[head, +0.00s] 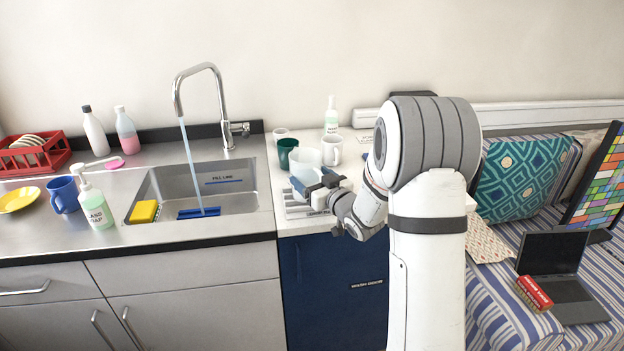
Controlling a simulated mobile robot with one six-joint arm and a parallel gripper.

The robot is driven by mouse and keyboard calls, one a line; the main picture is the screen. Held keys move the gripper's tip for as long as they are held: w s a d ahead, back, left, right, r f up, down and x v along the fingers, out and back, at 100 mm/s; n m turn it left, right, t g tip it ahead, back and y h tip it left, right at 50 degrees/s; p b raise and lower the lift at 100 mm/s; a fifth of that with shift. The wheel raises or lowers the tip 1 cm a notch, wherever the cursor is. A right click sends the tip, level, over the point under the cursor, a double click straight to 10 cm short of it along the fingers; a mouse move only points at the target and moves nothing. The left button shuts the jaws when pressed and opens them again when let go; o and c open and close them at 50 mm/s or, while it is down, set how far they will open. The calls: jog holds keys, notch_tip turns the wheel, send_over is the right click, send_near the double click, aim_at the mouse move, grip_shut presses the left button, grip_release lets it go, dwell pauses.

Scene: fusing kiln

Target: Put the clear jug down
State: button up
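The clear jug (304,163) is a pale, see-through vessel over the white counter right of the sink. It looks upright. My gripper (312,187), with blue fingertips, is at the jug's lower front, with fingers on both sides of it, and appears shut on it. The jug's lower part is partly hidden by the gripper. I cannot tell whether its base touches the surface below. A grey slatted rack or mat (294,211) shows just below and left of the gripper.
A dark green cup (286,151), a white mug (332,150) and a small white cup (280,134) stand close behind the jug. A soap bottle (331,117) is at the back. Water runs from the tap (202,68) into the sink (235,196) at left.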

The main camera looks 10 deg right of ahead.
jog(key=shift+o, duration=1.4)
jog(key=shift+r+p, duration=0.25)
jog(key=shift+p, duration=0.1)
jog(key=s+d+m+g+h+b, duration=0.1)
jog(key=s+d+m+g+h, duration=0.2)
jog(key=s, duration=0.5)
jog(key=s+d+g+h+b, duration=0.15)
jog(key=s+d+h, duration=0.3)
jog(key=s, duration=0.45)
jog(key=s+a+g, duration=0.3)
jog(key=s+g, duration=0.2)
jog(key=s, duration=0.5)
jog(key=s+a+f+m+g, duration=0.1)
jog(key=s+a+g, duration=0.3)
jog(key=s, duration=0.6)
jog(key=shift+s+f+g+y+p, duration=0.2)
jog(key=shift+s+g+y+p, duration=0.15)
